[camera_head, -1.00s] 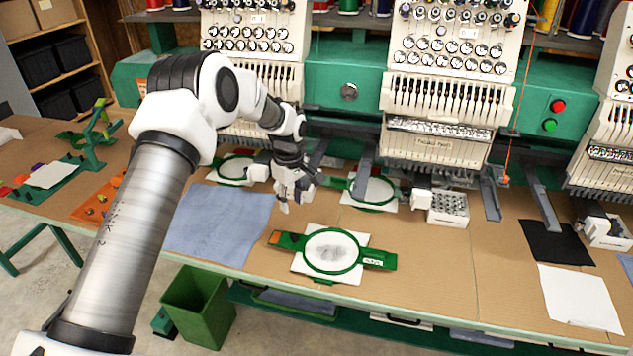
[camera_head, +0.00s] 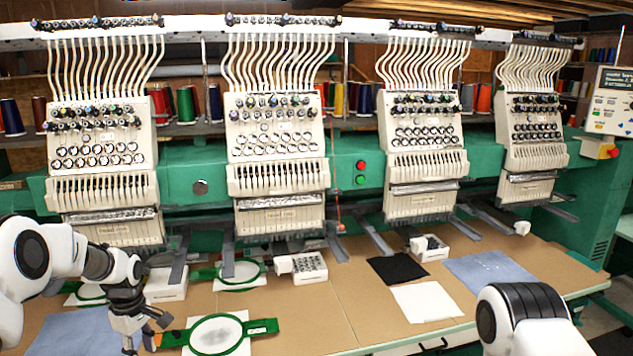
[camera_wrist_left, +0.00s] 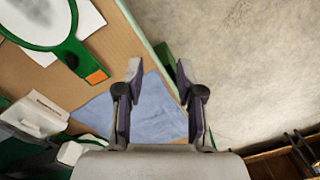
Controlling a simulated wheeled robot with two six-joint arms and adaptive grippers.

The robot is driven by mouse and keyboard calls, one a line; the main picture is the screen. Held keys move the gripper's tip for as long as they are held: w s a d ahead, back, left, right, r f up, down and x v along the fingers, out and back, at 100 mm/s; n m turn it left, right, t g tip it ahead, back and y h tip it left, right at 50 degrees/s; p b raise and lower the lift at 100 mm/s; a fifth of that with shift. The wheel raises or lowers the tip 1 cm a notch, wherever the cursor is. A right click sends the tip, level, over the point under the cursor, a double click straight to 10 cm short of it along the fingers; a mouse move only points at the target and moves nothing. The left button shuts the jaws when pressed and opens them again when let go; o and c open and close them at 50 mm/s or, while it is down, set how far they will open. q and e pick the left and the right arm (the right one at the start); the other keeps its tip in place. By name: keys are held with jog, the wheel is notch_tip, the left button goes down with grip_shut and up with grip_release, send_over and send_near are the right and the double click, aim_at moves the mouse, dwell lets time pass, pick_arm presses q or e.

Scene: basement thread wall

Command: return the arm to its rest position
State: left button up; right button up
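My left gripper (camera_head: 141,338) hangs above the front left of the brown table (camera_head: 310,325). In the left wrist view the left gripper (camera_wrist_left: 156,75) has its two fingers apart with nothing between them. Below it lie a blue cloth (camera_wrist_left: 150,110) and the table's front edge. A green hoop (camera_head: 249,329) with white fabric lies just right of the left gripper in the head view; it also shows at the top left of the left wrist view (camera_wrist_left: 75,50). A white link of my right arm (camera_head: 527,318) shows at the lower right; its gripper is out of view.
The green embroidery machine with several white heads (camera_head: 278,170) stands along the back. A white box of bobbins (camera_head: 308,267), a black cloth (camera_head: 397,269), a white sheet (camera_head: 427,302) and a blue cloth (camera_head: 489,272) lie on the table. Its front middle is bare.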

pick_arm(q)
jog(key=s+d+f+m+g, duration=0.1)
jog(key=s+d+f, duration=0.2)
jog(key=s+f, duration=0.35)
jog(key=s+d+f+m+g+b, duration=0.1)
jog(key=s+d+f+g, duration=0.15)
jog(key=s+f, duration=0.4)
jog(key=s+d+f+m+g, duration=0.1)
jog(key=s+d+f, duration=0.3)
jog(key=s+f, duration=0.3)
jog(key=s+d+m+t, duration=0.2)
jog(key=s+m, duration=0.3)
jog(key=s, duration=0.3)
jog(key=s+d+m+t, duration=0.2)
jog(key=s+m+t, duration=0.1)
jog(key=s+m, duration=0.3)
jog(key=shift+s+d+f+b, duration=0.15)
jog(key=shift+s+f+b, duration=0.25)
jog(key=shift+s, duration=0.7)
pick_arm(e)
jog(key=shift+w+f, duration=0.2)
jog(key=shift+f, duration=0.35)
jog(key=shift+w+f, duration=0.2)
jog(key=shift+f, duration=0.35)
pick_arm(q)
jog(key=shift+s, duration=0.1)
pick_arm(e)
jog(key=shift+s, duration=0.1)
